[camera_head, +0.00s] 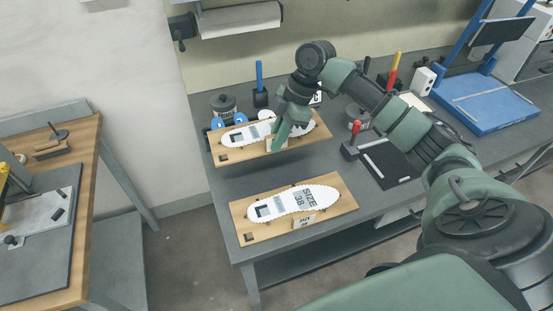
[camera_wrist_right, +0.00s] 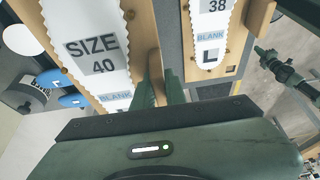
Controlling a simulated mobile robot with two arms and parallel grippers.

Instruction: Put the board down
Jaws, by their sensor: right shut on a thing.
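The far wooden board (camera_head: 226,158) carries a white insole marked SIZE 40 (camera_wrist_right: 92,44) and sits at the back left of the grey bench. My right gripper (camera_head: 275,138) is at its front edge, shut on the board's small upright block (camera_wrist_right: 153,62). The board is at or just above the bench top; I cannot tell whether it touches. A second wooden board (camera_head: 342,205) with a SIZE 38 insole (camera_head: 293,204) lies at the bench's front left. What looks like my left gripper (camera_wrist_right: 282,68) shows at the right of the right wrist view; its jaws are unclear.
Blue discs and a dark round container (camera_head: 223,104) stand behind the far board. A dark plate (camera_head: 388,163) and a red-topped tool (camera_head: 355,128) lie to the right. A blue press (camera_head: 485,105) stands farther right. Bare bench (camera_head: 230,185) shows between the boards.

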